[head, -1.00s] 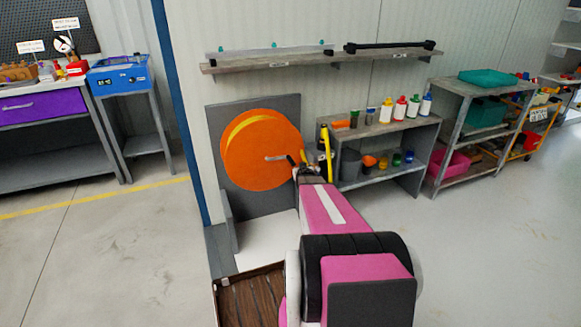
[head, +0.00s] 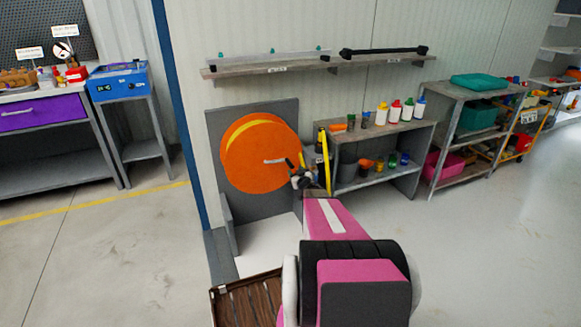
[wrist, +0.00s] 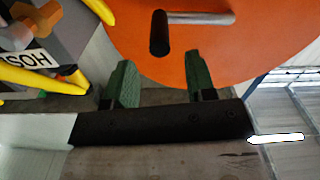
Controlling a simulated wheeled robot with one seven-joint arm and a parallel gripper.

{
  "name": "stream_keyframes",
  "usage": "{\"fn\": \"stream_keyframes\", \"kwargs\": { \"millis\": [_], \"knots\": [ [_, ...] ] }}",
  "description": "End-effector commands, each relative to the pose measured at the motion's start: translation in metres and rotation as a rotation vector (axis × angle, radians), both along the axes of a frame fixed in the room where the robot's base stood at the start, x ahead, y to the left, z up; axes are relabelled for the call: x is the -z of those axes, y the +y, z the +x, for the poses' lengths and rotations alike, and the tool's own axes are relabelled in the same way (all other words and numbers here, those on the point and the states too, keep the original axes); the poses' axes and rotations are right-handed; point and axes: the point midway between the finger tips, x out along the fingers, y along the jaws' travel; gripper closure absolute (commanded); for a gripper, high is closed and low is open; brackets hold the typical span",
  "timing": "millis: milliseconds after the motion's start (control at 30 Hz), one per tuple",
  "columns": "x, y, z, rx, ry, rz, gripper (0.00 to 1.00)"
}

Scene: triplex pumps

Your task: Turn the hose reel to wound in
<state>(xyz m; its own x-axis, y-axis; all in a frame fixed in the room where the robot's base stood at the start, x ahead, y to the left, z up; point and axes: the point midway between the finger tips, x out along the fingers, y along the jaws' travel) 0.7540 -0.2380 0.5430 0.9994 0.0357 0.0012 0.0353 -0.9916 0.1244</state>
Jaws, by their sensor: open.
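The hose reel (head: 258,153) is a large orange disc with a yellow hose band, mounted on a grey upright panel (head: 272,112). Its crank handle (head: 276,161) is a pale rod on the reel's face. In the wrist view the crank handle (wrist: 195,18) shows as a grey rod with a dark grip (wrist: 159,34) at its end, in front of the orange reel (wrist: 220,55). My gripper (head: 298,172) is at the reel's lower right edge. In the wrist view my gripper (wrist: 158,82) has its two green fingers apart with nothing between them. The dark grip lies just beyond the fingertips, apart from them.
A shelf (head: 398,127) with bottles stands to the right. Open floor (head: 480,240) lies at lower right.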

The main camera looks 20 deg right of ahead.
Motion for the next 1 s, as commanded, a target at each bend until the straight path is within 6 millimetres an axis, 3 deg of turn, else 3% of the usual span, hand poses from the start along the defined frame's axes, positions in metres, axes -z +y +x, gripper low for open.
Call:
{"fn": "stream_keyframes", "kwargs": {
  "millis": [100, 300, 700, 733, 867, 1000],
  "knots": [
    [0.002, -0.001, 0.026, 0.001, 0.0, 0.0, 0.49],
    [0.001, 0.001, 0.057, 0.001, 0.0, 0.0, 0.49],
    [0.0, 0.002, 0.067, 0.001, 0.001, 0.0, 0.49],
    [0.0, 0.002, 0.067, 0.001, 0.001, 0.0, 0.56],
    [0.0, 0.002, 0.067, 0.002, 0.001, 0.0, 0.98],
    [0.0, 0.002, 0.067, 0.001, 0.001, 0.001, 1.0]
  ]
}}
